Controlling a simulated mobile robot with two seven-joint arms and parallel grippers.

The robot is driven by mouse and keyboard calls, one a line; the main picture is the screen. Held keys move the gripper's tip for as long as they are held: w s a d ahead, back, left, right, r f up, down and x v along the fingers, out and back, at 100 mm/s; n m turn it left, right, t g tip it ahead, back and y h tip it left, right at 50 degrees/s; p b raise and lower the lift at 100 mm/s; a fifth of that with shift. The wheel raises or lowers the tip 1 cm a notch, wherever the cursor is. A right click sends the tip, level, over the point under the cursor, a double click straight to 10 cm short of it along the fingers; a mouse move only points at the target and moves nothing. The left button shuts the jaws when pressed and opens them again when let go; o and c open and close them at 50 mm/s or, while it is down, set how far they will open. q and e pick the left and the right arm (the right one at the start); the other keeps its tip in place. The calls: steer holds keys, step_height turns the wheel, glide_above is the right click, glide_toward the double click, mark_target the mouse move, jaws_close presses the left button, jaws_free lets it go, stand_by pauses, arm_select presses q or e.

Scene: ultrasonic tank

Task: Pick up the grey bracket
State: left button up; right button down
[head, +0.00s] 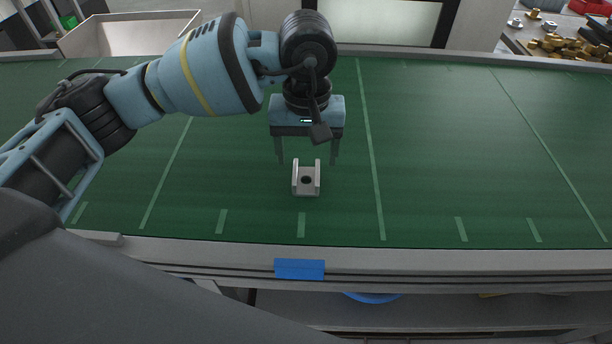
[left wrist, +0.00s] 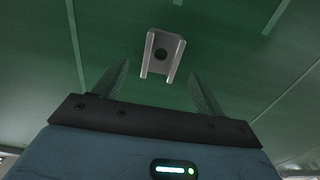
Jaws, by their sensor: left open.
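The grey bracket (head: 306,183) is a small U-shaped piece with two raised side walls and a dark round hole in its base. It lies on the green surface (head: 440,150). My left gripper (head: 307,163) is open, with its fingers pointing down just behind and above the bracket in the head view. In the left wrist view the bracket (left wrist: 162,54) lies beyond the fingertips of the left gripper (left wrist: 158,75), roughly between their lines. The fingers appear apart from it and hold nothing. My right gripper is not in view.
The green surface has pale stripes and is clear around the bracket. A grey front rail (head: 420,259) carries a blue label (head: 299,269). Behind are a pale tray (head: 125,36) at the left and brass-coloured parts (head: 570,47) at the right.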

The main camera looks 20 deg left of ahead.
mark_target(306, 183)
arm_select(q)
steer(key=f, duration=0.4)
steer(key=shift+s+f+p, duration=0.15)
steer(key=shift+s+p, duration=0.05)
steer(key=shift+p, duration=0.2)
steer(key=shift+f, duration=0.25)
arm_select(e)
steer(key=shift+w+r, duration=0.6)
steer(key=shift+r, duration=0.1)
arm_select(q)
steer(key=shift+c, duration=0.3)
steer(key=c, duration=1.2)
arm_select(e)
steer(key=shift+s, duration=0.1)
arm_select(q)
steer(key=shift+r, duration=0.1)
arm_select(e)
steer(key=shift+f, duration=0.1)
